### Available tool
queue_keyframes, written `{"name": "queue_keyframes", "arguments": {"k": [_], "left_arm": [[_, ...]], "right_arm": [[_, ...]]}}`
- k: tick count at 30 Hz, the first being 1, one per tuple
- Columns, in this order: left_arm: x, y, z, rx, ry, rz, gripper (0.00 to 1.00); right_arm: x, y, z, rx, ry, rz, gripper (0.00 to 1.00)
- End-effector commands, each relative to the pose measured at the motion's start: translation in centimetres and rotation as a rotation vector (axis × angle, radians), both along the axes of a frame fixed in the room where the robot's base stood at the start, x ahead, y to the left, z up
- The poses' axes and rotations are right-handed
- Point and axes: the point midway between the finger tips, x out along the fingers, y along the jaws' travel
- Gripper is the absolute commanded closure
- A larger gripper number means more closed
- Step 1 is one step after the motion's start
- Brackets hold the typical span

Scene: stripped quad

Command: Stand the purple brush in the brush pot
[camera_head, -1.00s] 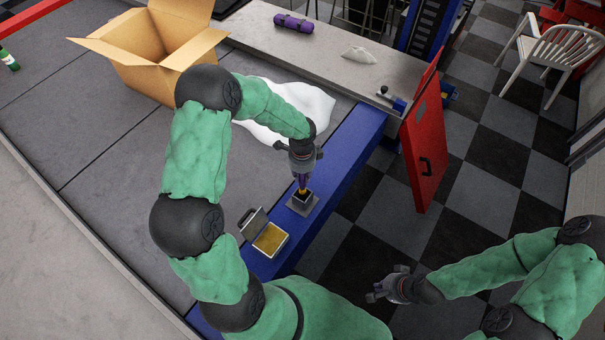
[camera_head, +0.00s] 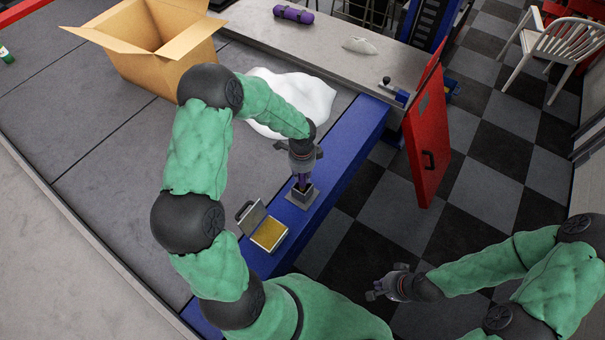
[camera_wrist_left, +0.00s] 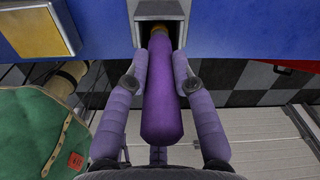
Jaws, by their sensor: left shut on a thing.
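The purple brush (camera_wrist_left: 163,95) points away from my left wrist camera. Its tan lower end goes into the opening of the grey brush pot (camera_wrist_left: 183,32). The square pot (camera_head: 302,203) stands on the blue edge strip in the head view. My left gripper (camera_head: 303,177) is right above the pot, shut on the brush. In the wrist view its two fingers (camera_wrist_left: 158,75) flank the handle. The brush tip is hidden inside the pot. My right gripper (camera_head: 384,286) is open and empty over the checkered floor, apart from everything.
An open box with yellow contents (camera_head: 268,235) stands near the pot on the blue strip (camera_head: 345,160). A white cloth (camera_head: 290,100) and a cardboard box (camera_head: 150,45) lie farther back. A red panel (camera_head: 427,140) stands at the right.

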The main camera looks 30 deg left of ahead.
Motion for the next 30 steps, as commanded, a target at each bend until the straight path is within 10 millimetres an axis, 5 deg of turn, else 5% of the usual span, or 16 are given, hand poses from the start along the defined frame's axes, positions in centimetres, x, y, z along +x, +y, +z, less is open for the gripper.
{"name": "queue_keyframes", "arguments": {"k": [4,5,7,8,20,30], "left_arm": [[0.0,0.0,0.1,0.000,0.000,0.000,1.00],[0.0,0.0,0.1,0.000,0.000,0.000,0.69],[0.0,0.0,0.1,0.000,0.000,0.000,0.49],[0.0,0.0,0.1,0.000,0.000,0.000,0.47],[0.1,0.0,0.5,0.001,-0.002,-0.001,0.47],[0.1,0.0,6.4,0.000,-0.005,0.000,0.47]], "right_arm": [[0.0,0.0,0.0,0.000,0.000,0.000,1.00],[0.0,0.0,0.0,0.000,0.000,0.000,1.00],[0.0,0.0,0.0,0.000,0.000,0.000,1.00],[0.0,0.0,0.0,0.000,0.000,0.000,1.00],[0.0,0.0,0.0,0.000,0.000,0.000,1.00],[0.0,0.0,0.0,0.000,0.000,0.000,1.00]]}}
